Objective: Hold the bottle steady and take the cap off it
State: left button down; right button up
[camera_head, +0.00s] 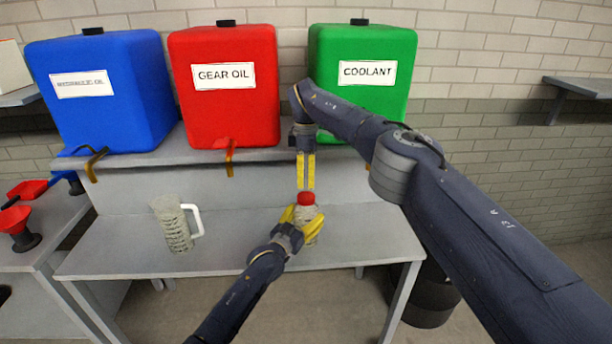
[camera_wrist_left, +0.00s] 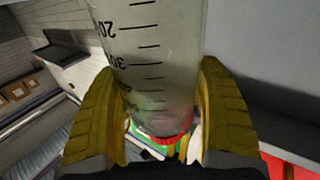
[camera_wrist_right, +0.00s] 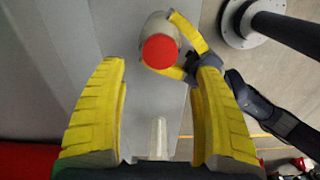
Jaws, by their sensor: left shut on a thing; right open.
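The bottle (camera_head: 311,227) is pale and translucent and stands upright on the grey bench. Its red cap (camera_head: 306,198) is on top. My left gripper (camera_head: 299,217) is shut around the bottle's body below the cap. The left wrist view shows the bottle (camera_wrist_left: 155,60) with dark graduation marks between the yellow fingers. My right gripper (camera_head: 305,188) points down from above, its fingertips just above or beside the cap. In the right wrist view its fingers are open and empty, and the cap (camera_wrist_right: 160,51) lies ahead, beyond the fingertips.
A measuring jug (camera_head: 173,224) with a white handle stands to the left on the bench (camera_head: 235,258). Blue (camera_head: 100,115), red (camera_head: 225,115) and green (camera_head: 395,103) tanks stand on the shelf behind. Red funnels (camera_head: 17,220) are at far left. The bench between jug and bottle is clear.

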aim_at(306, 196)
jog(key=m, duration=0.7)
jog(key=shift+f+m, duration=0.1)
jog(key=shift+m, duration=0.3)
jog(key=shift+f, duration=3.95)
jog(key=shift+c, duration=0.3)
